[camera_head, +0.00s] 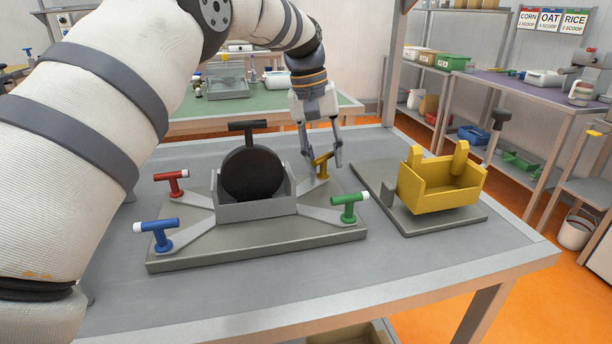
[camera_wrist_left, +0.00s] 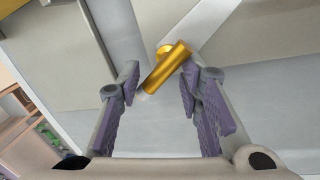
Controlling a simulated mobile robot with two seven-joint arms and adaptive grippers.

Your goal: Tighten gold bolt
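The gold bolt (camera_head: 321,165) is a yellow T-handled bolt at the far right arm of the grey fixture (camera_head: 256,208). My left gripper (camera_head: 323,168) comes down over it with its fingers spread on either side. In the left wrist view the gold bolt (camera_wrist_left: 168,66) lies slanted between the two open fingertips (camera_wrist_left: 160,85), closer to the right finger; I cannot tell if that finger touches it. My right gripper is not in view.
A red bolt (camera_head: 172,184), a blue bolt (camera_head: 156,234) and a green bolt (camera_head: 349,207) stand on the fixture's other arms. A black disc (camera_head: 252,174) sits in its middle. A yellow bin (camera_head: 440,184) stands on a grey plate (camera_head: 428,222) to the right.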

